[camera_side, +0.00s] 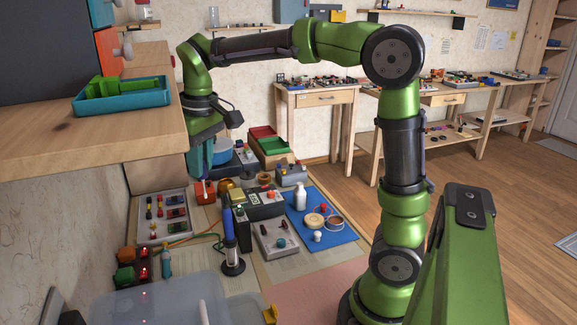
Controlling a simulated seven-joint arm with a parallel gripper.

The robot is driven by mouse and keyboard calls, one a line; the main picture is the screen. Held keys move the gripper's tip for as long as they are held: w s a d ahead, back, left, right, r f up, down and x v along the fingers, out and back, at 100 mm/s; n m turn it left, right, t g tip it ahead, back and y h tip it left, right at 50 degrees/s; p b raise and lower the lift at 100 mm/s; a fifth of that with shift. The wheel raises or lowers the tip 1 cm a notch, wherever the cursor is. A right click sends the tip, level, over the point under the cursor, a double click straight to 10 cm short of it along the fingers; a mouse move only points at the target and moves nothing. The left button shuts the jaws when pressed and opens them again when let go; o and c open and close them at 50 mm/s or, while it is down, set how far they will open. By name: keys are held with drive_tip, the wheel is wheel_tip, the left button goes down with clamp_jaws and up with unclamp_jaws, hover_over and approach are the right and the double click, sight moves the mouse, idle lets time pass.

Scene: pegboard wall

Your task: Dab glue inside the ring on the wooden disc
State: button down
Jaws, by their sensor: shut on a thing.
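A pale wooden disc (315,219) lies on the blue mat (346,238) right of centre; a ring on it is too small to make out. A white bottle (300,197), perhaps the glue, stands upright on the mat behind and left of the disc. My gripper (201,181) points down at the left, under the wooden shelf's right end and well left of the mat. It is shut on a small red thing (203,193), low over the bench; its fingertips are partly hidden, and I cannot tell whether the red thing touches the bench.
A round brown-filled dish (335,222) and a small white pot (317,236) sit beside the disc. A black box (257,204) and a grey switch box (275,239) stand between gripper and mat. The wooden shelf (110,125) overhangs the left.

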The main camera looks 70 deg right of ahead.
drive_tip(key=shift+d, duration=0.4)
drive_tip(key=s+d+f+m, duration=0.1)
drive_tip(key=s+d+f, duration=0.2)
drive_tip(key=d, duration=0.4)
drive_tip(key=s+d+f+m+g+h, duration=0.1)
drive_tip(key=s+d+f, duration=0.3)
drive_tip(key=d, duration=0.3)
drive_tip(key=s+d+f+m, duration=0.1)
drive_tip(key=s+d+f, duration=0.2)
drive_tip(key=d, duration=0.4)
drive_tip(key=shift+s+d+f+n+g+h, duration=0.1)
drive_tip(key=shift+s+d+f+n, duration=0.45)
drive_tip(key=shift+f, duration=0.95)
drive_tip(key=shift+s+d+f+n+g+h, duration=0.1)
drive_tip(key=shift+s+d+f+n, duration=0.2)
drive_tip(key=shift+s+d+f, duration=0.85)
drive_tip(key=shift+s+d+f+n+g+h, duration=0.1)
drive_tip(key=shift+s+d+f+n, duration=0.3)
drive_tip(key=shift+f, duration=1.4)
drive_tip(key=shift+w+a+f, duration=0.1)
drive_tip(key=shift+w+f, duration=0.05)
drive_tip(key=shift+f, duration=0.4)
drive_tip(key=shift+r, duration=0.1)
